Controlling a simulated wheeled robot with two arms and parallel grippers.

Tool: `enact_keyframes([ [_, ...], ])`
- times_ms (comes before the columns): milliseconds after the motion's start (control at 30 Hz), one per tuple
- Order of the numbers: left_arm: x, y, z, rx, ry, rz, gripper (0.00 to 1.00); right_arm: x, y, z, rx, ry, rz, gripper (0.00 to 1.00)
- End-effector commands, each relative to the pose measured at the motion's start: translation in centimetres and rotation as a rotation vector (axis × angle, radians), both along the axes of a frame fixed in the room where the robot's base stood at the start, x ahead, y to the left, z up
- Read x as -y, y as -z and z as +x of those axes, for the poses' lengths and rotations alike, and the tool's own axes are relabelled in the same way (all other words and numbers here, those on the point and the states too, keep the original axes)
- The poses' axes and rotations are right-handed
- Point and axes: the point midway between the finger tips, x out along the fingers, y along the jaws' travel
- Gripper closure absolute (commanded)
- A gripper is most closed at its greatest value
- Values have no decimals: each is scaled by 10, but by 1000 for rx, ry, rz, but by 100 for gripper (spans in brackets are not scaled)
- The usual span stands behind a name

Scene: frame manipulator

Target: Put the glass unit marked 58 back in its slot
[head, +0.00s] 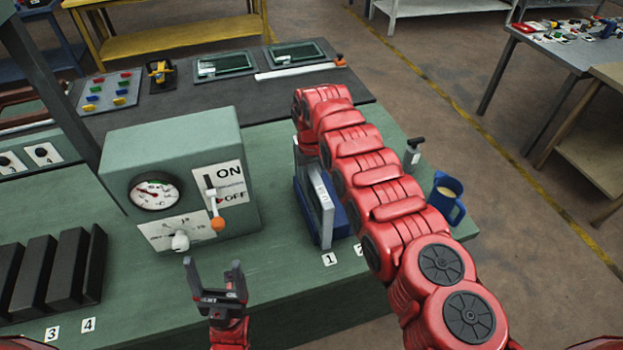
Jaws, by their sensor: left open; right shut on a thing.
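A glass unit with a pale grey frame (327,222) stands upright at the blue rack (341,220), by the floor label 1. A white marking shows on it, too small to read as 58. My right gripper (304,151) is at the top of this unit, mostly hidden by my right wrist, and is shut on it. Whether the unit's lower edge is seated or held just above cannot be told. My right arm covers much of the rack and label 2. My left gripper (213,266) is open and empty, in front of the green control box.
The green control box (172,160) with gauge and ON/OFF lever (212,199) stands left of the rack. Black blocks (55,270) stand at far left by labels 3 and 4.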

Motion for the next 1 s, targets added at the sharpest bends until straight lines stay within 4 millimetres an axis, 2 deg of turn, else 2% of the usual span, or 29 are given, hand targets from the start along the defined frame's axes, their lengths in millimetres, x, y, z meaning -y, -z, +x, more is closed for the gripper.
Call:
enact_keyframes([
  [300, 0, 1, 0, 0, 0, 0, 19, 0, 0, 1, 2, 0, 1, 100],
  [333, 0, 1, 0, 0, 0, 0, 19, 0, 0, 1, 2, 0, 1, 69],
  [500, 0, 1, 0, 0, 0, 0, 19, 0, 1, 0, 1, 0, 0, 38],
  [833, 0, 2, 0, 0, 0, 0, 19, 0, 0, 0, 1, 0, 0, 38],
  [1000, 0, 8, 0, 0, 0, 0, 19, 0, -19, 1, 2, 1, 2, 38],
])
